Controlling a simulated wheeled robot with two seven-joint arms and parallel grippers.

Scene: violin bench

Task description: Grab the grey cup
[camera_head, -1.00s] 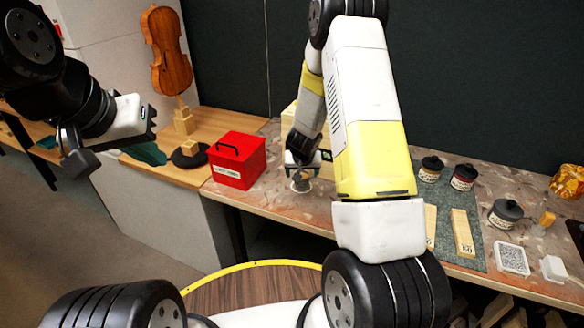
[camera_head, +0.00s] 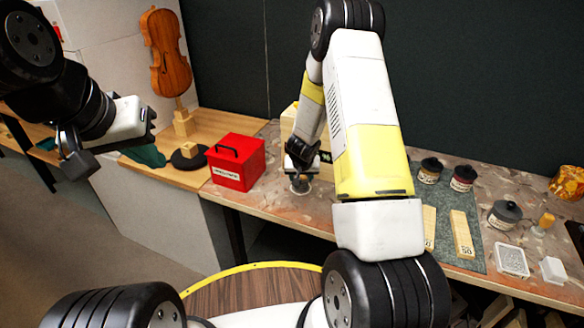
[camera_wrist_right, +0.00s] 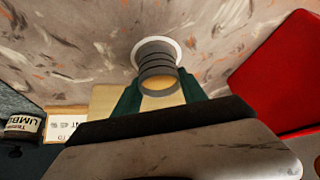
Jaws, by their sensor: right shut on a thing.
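The grey cup (camera_wrist_right: 158,68) shows in the right wrist view as a ribbed grey cylinder with a pale ring at its far end. My right gripper (camera_wrist_right: 160,92) is shut on it, with a dark green finger at each side. In the head view the cup (camera_head: 300,184) is small, below my right gripper (camera_head: 301,168), at the bench's front part. I cannot tell whether it touches the bench. My left gripper (camera_head: 115,150) is open and empty, high at the left, away from the cup.
A red box (camera_head: 236,165) stands left of the cup on the bench (camera_head: 270,202). A tan block (camera_head: 288,122) is behind my right gripper. Lidded jars (camera_head: 463,177) and wooden blocks (camera_head: 462,234) lie to the right. A violin (camera_head: 166,52) stands at the back left.

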